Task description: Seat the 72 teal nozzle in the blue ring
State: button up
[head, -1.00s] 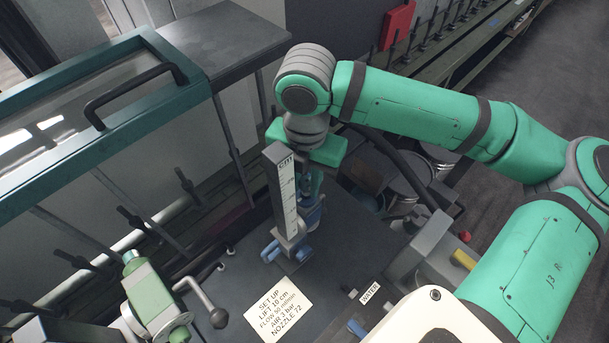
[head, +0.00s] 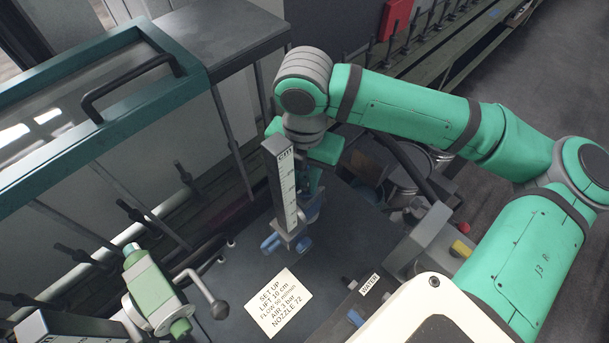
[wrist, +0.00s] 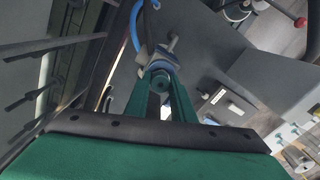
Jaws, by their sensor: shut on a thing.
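In the wrist view my gripper (wrist: 160,73) is shut on the teal nozzle (wrist: 160,84), a small round piece between the two green fingers. A blue ring (wrist: 160,65) shows just beyond the fingertips, at the head of a grey fitting with a blue hose. The nozzle is in line with the ring or very near it; I cannot tell whether they touch. In the head view my gripper (head: 313,190) points down behind the upright cm scale, which partly hides it. The nozzle is not clear there.
The cm scale column (head: 282,190) stands close in front of my gripper, with blue knobs (head: 271,242) at its foot. A set-up card (head: 278,303) lies on the dark bench. A green fitting with a lever (head: 155,288) is at the left. A grey block (head: 425,240) is at the right.

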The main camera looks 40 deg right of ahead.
jog(key=shift+s+f, duration=0.1)
jog(key=shift+f, duration=0.05)
jog(key=o, duration=1.1)
notch_tip(320, 180, up, 11)
jog(key=shift+a+f, duration=0.1)
